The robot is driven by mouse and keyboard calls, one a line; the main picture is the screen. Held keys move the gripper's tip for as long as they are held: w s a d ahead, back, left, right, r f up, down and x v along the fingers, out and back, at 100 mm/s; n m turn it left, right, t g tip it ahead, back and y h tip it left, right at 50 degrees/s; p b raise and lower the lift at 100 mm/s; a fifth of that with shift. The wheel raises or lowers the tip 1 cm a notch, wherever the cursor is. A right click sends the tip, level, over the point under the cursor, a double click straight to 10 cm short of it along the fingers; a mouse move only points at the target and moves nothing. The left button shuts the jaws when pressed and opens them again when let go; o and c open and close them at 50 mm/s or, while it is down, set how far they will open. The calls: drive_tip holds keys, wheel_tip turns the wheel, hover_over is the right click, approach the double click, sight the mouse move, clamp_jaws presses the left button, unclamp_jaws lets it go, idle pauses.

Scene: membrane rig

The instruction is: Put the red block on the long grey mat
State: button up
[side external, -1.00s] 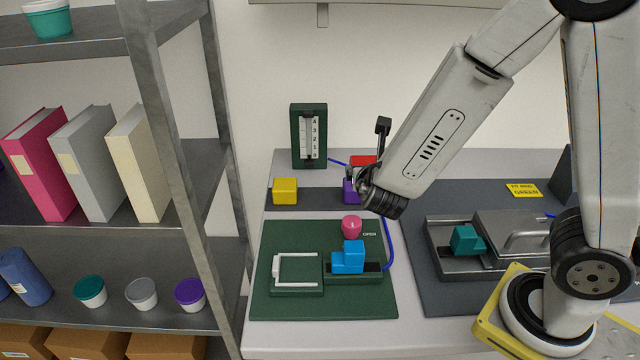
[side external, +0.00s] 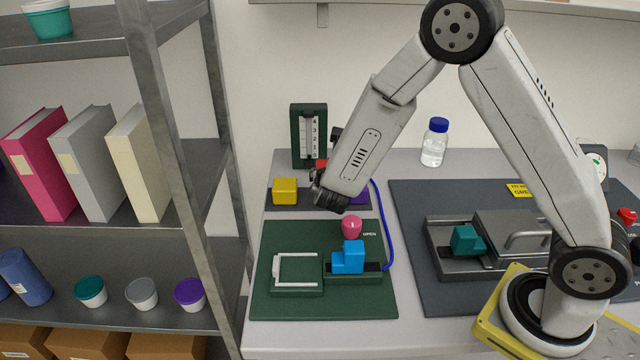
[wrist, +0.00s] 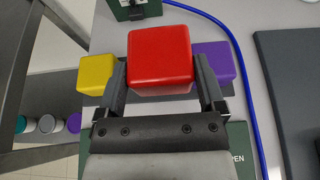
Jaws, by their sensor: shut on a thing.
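The red block (wrist: 160,58) is held between the two fingers of my gripper (wrist: 161,72) in the wrist view. In the side view only a small piece of the red block (side external: 321,164) shows behind my wrist. The long grey mat (side external: 304,200) lies at the back of the table, and my gripper is over its middle part. A yellow block (side external: 285,190) stands on the mat's left end and a purple block (side external: 359,197) on its right end, partly hidden by my arm. My wrist hides the mat between them. The block's height above the mat is unclear.
A green board (side external: 262,280) in front carries a pink knob (side external: 351,227) and a blue block (side external: 348,257). A green gauge (side external: 309,135) stands behind the mat. A blue cable (side external: 388,235) runs at its right. A metal shelf (side external: 185,140) stands left.

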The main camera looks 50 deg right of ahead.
drive_tip(key=shift+w+f, duration=1.3)
drive_tip(key=shift+f, duration=0.15)
drive_tip(key=shift+d+f, duration=0.1)
drive_tip(key=shift+w+f, duration=0.2)
drive_tip(key=shift+f, duration=1.55)
drive_tip(key=shift+f, duration=0.15)
drive_tip(key=o, duration=1.1)
